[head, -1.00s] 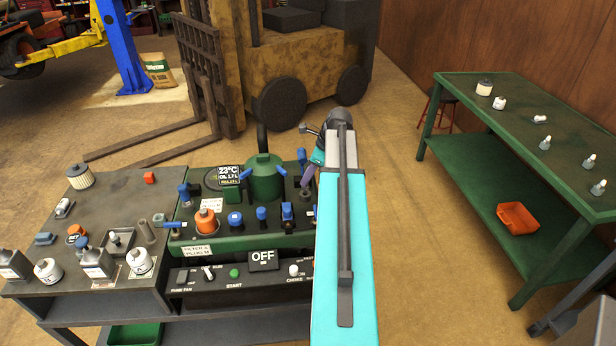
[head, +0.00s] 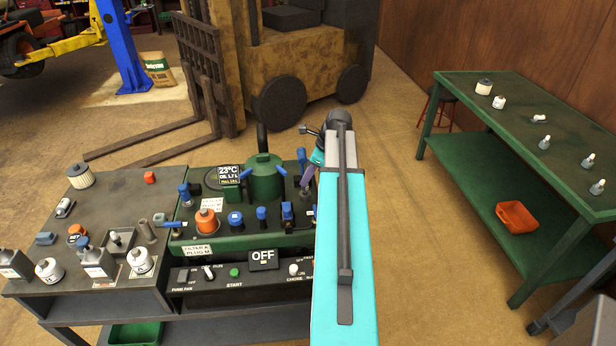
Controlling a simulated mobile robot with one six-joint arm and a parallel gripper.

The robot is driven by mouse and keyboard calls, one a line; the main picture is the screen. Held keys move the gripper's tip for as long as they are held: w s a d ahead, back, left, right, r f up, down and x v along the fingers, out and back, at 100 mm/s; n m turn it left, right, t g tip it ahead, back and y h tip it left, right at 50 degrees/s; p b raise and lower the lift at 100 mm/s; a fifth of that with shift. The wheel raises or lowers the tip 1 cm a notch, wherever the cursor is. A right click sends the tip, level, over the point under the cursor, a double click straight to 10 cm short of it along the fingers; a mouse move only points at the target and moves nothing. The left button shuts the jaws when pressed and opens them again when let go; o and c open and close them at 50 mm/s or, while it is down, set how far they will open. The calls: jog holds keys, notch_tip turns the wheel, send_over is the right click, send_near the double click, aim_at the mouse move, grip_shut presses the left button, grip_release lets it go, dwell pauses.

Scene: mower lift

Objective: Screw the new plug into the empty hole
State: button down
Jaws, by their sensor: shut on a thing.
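My gripper (head: 307,179) points down at the right end of the green engine block (head: 200,246), close to its top. It is shut on the new plug, which is too small and too covered by the gripper and arm to make out. The empty hole cannot be seen; my arm hides the right end of the block. Several blue-capped parts stand along the block, one of them (head: 235,220) near the middle.
A dark bench (head: 112,199) on the left carries filters, bottles and small parts. The control panel (head: 215,283) reads OFF. A green table (head: 500,95) at right holds several white plugs and filters.

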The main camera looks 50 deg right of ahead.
jog(key=shift+f, duration=0.3)
jog(key=shift+f+b, duration=0.35)
jog(key=shift+f, duration=0.6)
jog(key=c, duration=2.3)
grip_release()
grip_shut()
jog(key=shift+s, duration=0.1)
